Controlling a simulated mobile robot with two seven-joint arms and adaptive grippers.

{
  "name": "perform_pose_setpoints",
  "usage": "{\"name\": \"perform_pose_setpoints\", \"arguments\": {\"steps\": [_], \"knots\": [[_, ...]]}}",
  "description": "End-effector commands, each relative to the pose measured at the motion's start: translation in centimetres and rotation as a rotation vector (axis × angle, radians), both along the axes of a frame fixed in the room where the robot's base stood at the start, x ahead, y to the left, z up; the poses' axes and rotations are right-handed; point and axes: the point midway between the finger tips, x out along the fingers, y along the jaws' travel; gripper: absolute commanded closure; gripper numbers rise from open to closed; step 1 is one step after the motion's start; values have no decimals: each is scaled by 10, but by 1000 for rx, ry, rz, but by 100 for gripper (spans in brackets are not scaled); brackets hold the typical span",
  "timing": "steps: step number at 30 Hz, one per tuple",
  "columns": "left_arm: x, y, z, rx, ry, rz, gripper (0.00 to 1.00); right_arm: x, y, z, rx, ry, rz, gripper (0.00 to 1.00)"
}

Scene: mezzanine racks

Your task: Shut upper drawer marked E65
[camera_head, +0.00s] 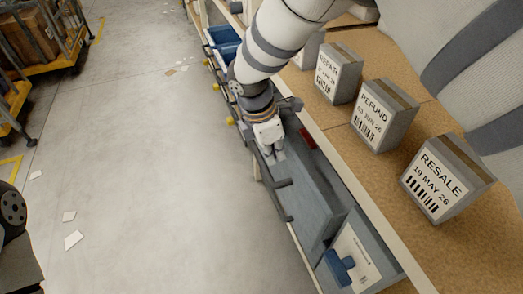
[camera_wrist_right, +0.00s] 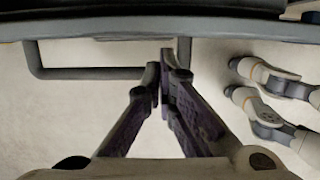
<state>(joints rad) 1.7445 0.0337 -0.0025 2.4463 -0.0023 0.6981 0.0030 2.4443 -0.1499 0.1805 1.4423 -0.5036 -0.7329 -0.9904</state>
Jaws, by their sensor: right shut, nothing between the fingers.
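A long grey-blue drawer (camera_head: 304,202) stands pulled out from under the wooden counter, with dark bar handles (camera_head: 285,203) along its front. No E65 marking can be read, so I cannot tell which drawer bears it. My right gripper (camera_head: 277,158) points down at the drawer front, its fingers shut and empty. In the right wrist view the shut fingertips (camera_wrist_right: 163,72) are at the right end of a dark bar handle (camera_wrist_right: 95,74), just outside the drawer's front edge (camera_wrist_right: 200,28). Whether they touch it is unclear. My left gripper is not in view.
Grey boxes marked REPAIR (camera_head: 338,75), REFUND (camera_head: 383,112) and RESALE (camera_head: 446,180) stand on the counter (camera_head: 495,250). A blue-handled object (camera_head: 339,266) and a white sheet (camera_head: 357,256) lie in the near drawer space. The floor (camera_head: 160,170) to the left is mostly clear; yellow carts stand beyond.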

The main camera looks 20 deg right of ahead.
Motion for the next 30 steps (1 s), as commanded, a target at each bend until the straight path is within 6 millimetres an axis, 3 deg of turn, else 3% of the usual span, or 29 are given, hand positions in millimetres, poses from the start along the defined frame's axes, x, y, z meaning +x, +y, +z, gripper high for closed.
{"name": "perform_pose_setpoints", "arguments": {"steps": [12,21,30], "knots": [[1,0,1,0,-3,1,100,0,-6,-1,0,1,0,100],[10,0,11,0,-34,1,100,2,-55,2,-1,-2,-4,100],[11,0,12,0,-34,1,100,2,-65,-1,-3,3,-2,100]]}}
